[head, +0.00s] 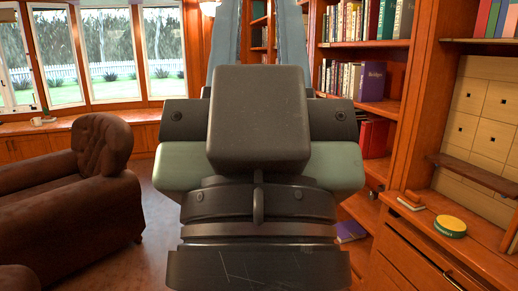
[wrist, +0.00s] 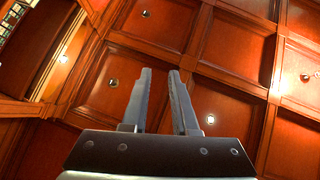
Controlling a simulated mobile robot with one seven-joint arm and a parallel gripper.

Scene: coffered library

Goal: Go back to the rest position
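My gripper fills the middle of the head view, raised close to the camera, with its two long grey fingers (head: 262,30) pointing up and cut off by the top edge. In the wrist view my gripper (wrist: 160,75) shows two grey fingers with a clear gap between them. Nothing is between the fingers in the wrist view. Behind them is only the coffered wooden ceiling (wrist: 235,45), so the gripper points upward, away from any surface.
A brown leather armchair (head: 95,170) stands at the left. Wooden bookshelves (head: 425,85) run along the right, with a green and yellow round tin (head: 450,226) on a ledge. A purple book (head: 350,231) lies low behind my arm. Windows (head: 108,50) are at the back left.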

